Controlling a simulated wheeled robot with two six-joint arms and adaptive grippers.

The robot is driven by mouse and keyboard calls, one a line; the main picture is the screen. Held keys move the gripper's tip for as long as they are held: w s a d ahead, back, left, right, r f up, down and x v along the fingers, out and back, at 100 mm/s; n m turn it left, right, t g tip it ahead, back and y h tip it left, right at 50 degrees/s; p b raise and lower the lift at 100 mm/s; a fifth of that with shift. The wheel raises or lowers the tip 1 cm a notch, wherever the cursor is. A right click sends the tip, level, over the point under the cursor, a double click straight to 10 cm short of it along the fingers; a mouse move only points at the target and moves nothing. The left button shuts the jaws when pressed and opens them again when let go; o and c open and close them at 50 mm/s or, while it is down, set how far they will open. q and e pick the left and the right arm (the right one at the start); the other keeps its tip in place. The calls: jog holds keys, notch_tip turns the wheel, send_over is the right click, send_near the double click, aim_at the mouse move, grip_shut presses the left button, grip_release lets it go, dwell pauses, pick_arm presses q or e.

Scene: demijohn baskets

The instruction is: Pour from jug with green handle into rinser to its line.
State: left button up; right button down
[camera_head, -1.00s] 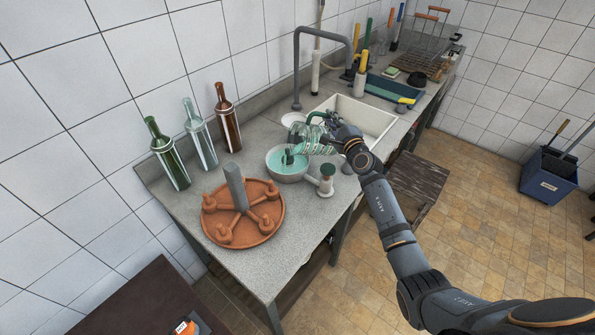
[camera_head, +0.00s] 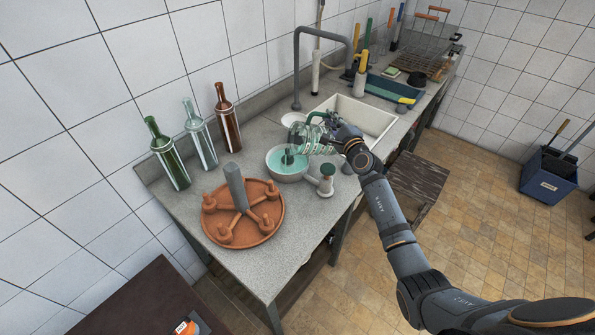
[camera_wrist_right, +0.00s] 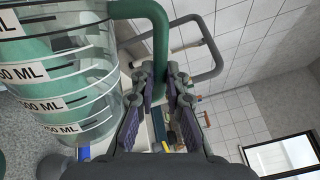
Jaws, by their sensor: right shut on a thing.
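The clear jug (camera_head: 305,138) has dark measuring bands and a green handle (camera_head: 318,115). My right gripper (camera_head: 330,124) is shut on that handle and holds the jug tilted, its mouth end over the rinser. In the right wrist view the jug (camera_wrist_right: 70,85) shows ML labels and teal liquid inside, beside my fingers (camera_wrist_right: 158,88) at the green handle (camera_wrist_right: 160,45). My left gripper is out of view.
A green-topped grey pump-like piece (camera_head: 326,180) stands close right of the rinser. A terracotta dish (camera_head: 243,238) with a grey post is in front. Three bottles (camera_head: 199,135) stand along the wall. The sink (camera_head: 368,118) and tap (camera_head: 296,70) are behind the jug.

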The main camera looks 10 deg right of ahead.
jog(key=shift+r, duration=0.15)
jog(key=shift+d+m, duration=0.4)
jog(key=shift+d, duration=0.05)
jog(key=shift+a, duration=0.1)
dwell(1.4)
jog(key=shift+a+n, duration=0.35)
jog(key=shift+n, duration=0.15)
jog(key=shift+a+n, duration=0.3)
dwell(0.4)
jog(key=shift+d+m, duration=0.6)
jog(key=shift+d, duration=0.15)
